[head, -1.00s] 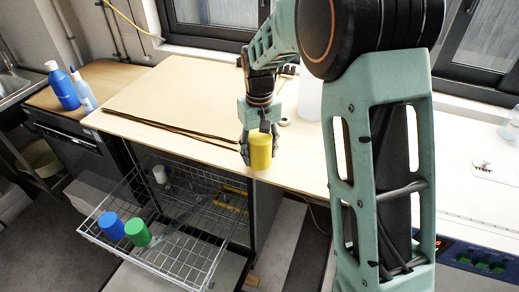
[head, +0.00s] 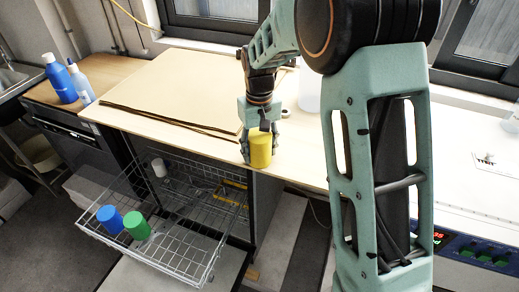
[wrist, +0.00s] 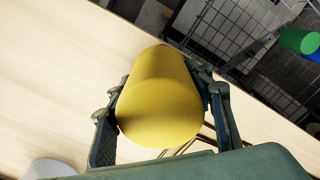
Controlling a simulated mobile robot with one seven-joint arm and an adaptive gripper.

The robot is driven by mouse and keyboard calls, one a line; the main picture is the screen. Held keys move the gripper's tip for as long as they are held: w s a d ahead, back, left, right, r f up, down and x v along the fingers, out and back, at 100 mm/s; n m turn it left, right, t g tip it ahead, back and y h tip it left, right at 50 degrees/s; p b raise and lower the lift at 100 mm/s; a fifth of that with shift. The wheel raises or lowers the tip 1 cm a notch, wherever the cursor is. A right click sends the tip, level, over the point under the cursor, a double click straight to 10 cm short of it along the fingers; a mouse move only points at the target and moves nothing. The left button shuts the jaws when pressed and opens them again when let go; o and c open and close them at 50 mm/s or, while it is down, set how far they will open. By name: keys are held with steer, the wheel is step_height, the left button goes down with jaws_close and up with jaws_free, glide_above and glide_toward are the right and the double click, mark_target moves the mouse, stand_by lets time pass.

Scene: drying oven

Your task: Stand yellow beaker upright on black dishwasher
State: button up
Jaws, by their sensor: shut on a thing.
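The yellow beaker (head: 261,150) is in my gripper (head: 259,152), at the front edge of the wooden worktop. It looks nearly upright in the head view. In the wrist view, the two fingers of my gripper (wrist: 162,95) press on opposite sides of the yellow beaker (wrist: 160,103). I cannot tell whether its lower end touches the worktop. Under the worktop (head: 150,122) stands a dark dishwasher (head: 268,200), open at the front, with its wire rack (head: 185,245) pulled out.
A blue beaker (head: 109,219) and a green beaker (head: 137,225) stand in the rack. A brown board stack (head: 185,88) covers much of the worktop. A whitish container (head: 310,88) stands behind my arm. Blue and white bottles (head: 60,78) stand at the left. Bare wood shows around my gripper.

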steer(key=shift+f, duration=0.2)
steer(key=o, duration=1.1)
steer(key=shift+r, duration=0.15)
step_height(320, 180, up, 12)
steer(key=shift+f, duration=0.1)
